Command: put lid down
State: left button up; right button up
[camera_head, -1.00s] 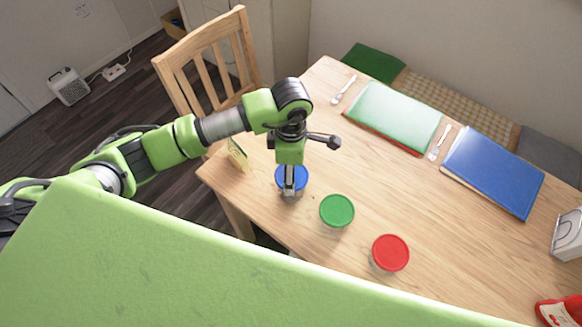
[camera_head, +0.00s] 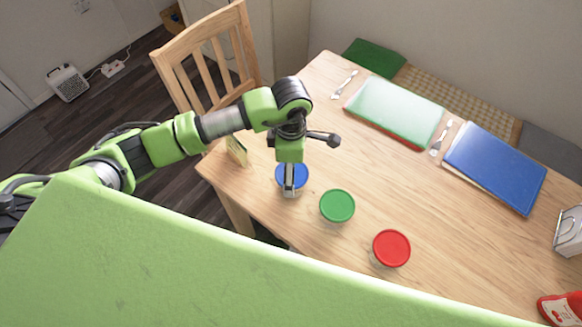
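Three round containers with coloured lids stand in a row near the table's front left edge. The blue lid (camera_head: 296,169) is at the left, the green lid (camera_head: 337,205) in the middle, the red lid (camera_head: 391,248) at the right. My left gripper (camera_head: 289,190) points down over the blue lid and hides part of it. Its fingers look close together, but I cannot tell whether they grip the lid or whether the lid is raised off its container. The green and red lids look seated on their clear containers. My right gripper is not in view.
The wooden table (camera_head: 450,255) has a green board (camera_head: 395,108), a blue folder-like item (camera_head: 495,166) and cutlery at the back. A small card-like item (camera_head: 237,151) stands at the left edge. A chair (camera_head: 210,65) is behind left. A napkin holder (camera_head: 569,232) and red item (camera_head: 561,310) are at right.

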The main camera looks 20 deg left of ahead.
pick_arm(q)
jog(key=shift+r+p, duration=0.9)
jog(key=shift+p, duration=0.05)
notch_tip(320, 180, up, 12)
jog(key=b, duration=0.3)
jog(key=shift+f+b, duration=0.25)
jog(key=shift+b, duration=0.1)
jog(key=shift+d, duration=0.1)
